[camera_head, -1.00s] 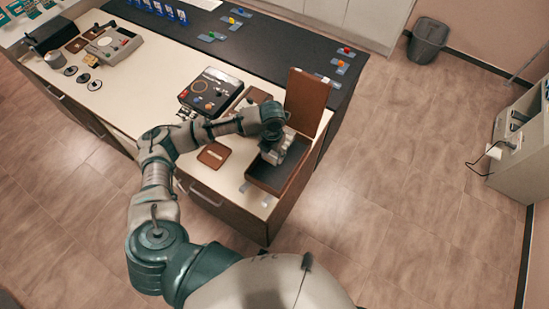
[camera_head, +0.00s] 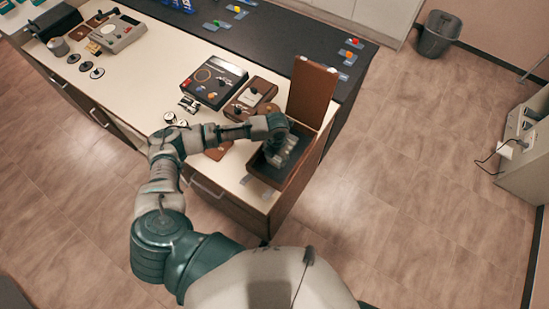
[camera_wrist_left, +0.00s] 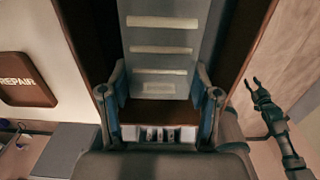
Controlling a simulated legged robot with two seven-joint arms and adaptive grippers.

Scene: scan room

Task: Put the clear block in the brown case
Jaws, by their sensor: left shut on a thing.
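The brown case (camera_head: 312,92) stands open at the near right end of the pale counter, its lid upright at the back. My left gripper (camera_head: 284,153) points down into its dark tray. In the left wrist view my left gripper (camera_wrist_left: 160,98) is shut on the clear block (camera_wrist_left: 160,60), a pale grey piece with several white bars. The dark side walls of the case rise on both sides of the block. I cannot tell whether the block touches the case floor. My right gripper (camera_wrist_left: 254,86) shows small at the right of the wrist view, fingers apart and empty.
A brown REPAIR plaque (camera_wrist_left: 25,80) lies left of the case. A black box of small parts (camera_head: 213,82) and a brown pad (camera_head: 250,94) lie farther left on the counter. A grey instrument (camera_head: 116,34) stands at the far left.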

